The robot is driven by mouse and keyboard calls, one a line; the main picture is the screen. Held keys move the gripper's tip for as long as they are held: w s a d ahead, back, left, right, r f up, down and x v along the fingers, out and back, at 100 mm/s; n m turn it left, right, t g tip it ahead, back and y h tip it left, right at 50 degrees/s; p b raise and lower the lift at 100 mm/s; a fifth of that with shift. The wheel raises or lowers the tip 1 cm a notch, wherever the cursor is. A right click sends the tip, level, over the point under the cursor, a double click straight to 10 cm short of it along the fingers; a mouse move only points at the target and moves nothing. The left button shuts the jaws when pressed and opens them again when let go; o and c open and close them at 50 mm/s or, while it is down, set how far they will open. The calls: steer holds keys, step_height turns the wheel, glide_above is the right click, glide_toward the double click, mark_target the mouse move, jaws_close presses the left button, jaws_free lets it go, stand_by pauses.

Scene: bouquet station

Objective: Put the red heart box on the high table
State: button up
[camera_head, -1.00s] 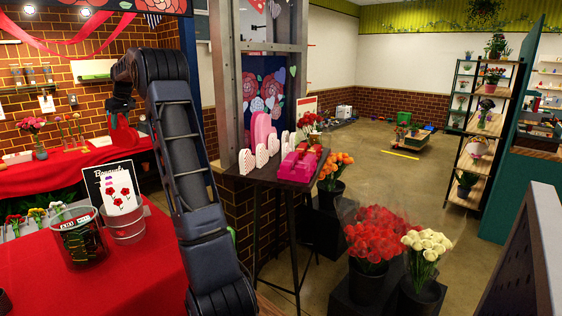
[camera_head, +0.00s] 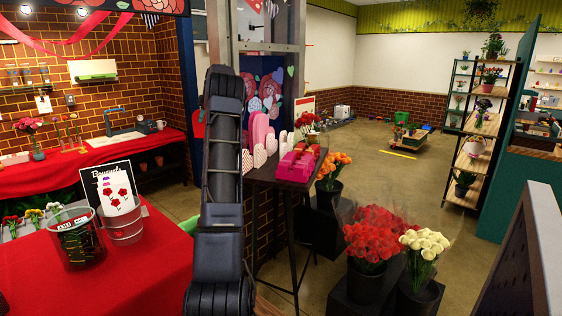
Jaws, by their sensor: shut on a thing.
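The high table (camera_head: 268,179) is a dark, narrow, tall-legged table right of my arm. Pink heart boxes (camera_head: 261,130), striped white-and-pink hearts (camera_head: 259,156) and a bright pink box (camera_head: 296,166) stand on it. My arm rises upright just left of the table. A sliver of the red heart box (camera_head: 199,125) shows at the arm's left edge, in front of the dark blue post; the rest is hidden behind the arm. My gripper is almost wholly hidden there too, shut on the box. The box is in the air, apart from the table as far as I see.
Black buckets of red (camera_head: 372,235) and white flowers (camera_head: 425,245) stand right of the table. A metal-framed post (camera_head: 270,45) rises behind it. The floor beyond is largely open.

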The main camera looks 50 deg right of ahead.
steer(key=s+d+f+n+y, duration=0.1)
steer(key=s+d+f, duration=0.1)
steer(key=s+d, duration=1.1)
steer(key=s+d+f+n, duration=0.2)
steer(key=s+d, duration=0.9)
steer(key=d, duration=0.5)
steer(key=s+a+f+n+g+y, duration=0.1)
steer(key=s+a+f+n+g, duration=0.15)
steer(key=a+n, duration=0.35)
steer(key=s+a+f+n+g, duration=0.1)
steer(key=a+f+n+g, duration=0.25)
steer(key=n, duration=0.35)
step_height(320, 180, down, 8)
steer(key=shift+a, duration=0.1)
steer(key=o, duration=1.1)
steer(key=shift+f, duration=0.1)
